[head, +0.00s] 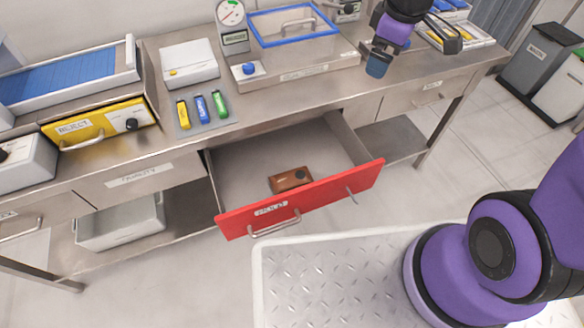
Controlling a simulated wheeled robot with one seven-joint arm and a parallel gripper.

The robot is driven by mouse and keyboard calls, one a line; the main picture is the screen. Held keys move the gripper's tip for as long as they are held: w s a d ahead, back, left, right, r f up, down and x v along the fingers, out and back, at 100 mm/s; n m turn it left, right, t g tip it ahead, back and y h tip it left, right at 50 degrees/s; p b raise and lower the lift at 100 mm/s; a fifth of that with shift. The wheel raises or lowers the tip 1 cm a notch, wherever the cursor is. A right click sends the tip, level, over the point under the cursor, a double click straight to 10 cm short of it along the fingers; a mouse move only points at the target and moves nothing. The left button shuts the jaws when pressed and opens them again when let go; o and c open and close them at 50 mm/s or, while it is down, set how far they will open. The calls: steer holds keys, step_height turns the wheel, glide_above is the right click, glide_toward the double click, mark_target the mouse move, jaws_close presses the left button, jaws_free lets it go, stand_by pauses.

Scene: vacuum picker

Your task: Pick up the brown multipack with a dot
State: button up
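The brown multipack (283,184) is a small brown box with a dark round dot on its top. My gripper (412,52) is at the upper right, above the right part of the workbench. It is well away from the multipack, up and to the right of it. A dark blue cup-shaped part shows at its left side.
The steel workbench (255,105) carries a blue-framed lidded box (294,42), a dial gauge (231,20), a white box (190,62) and yellow, blue and green packs (201,106). A yellow-fronted unit (98,124) stands left. The drawer is otherwise empty and open above.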

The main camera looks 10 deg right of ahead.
steer(key=w+a+f+n+g, duration=0.1)
steer(key=w+a+f+n, duration=0.2)
steer(key=f, duration=0.6)
steer(key=n+g+y, duration=0.3)
steer(key=n+y, duration=0.1)
steer(key=n, duration=0.3)
glide_toward(291, 177)
steer(key=x, duration=0.3)
steer(key=shift+s+f, duration=0.1)
steer(key=shift+s, duration=0.2)
steer(key=shift+w+x, duration=0.15)
steer(key=shift+x, duration=1.4)
steer(key=shift+w+x, duration=0.1)
steer(key=shift+x, duration=1.45)
steer(key=c, duration=1.1)
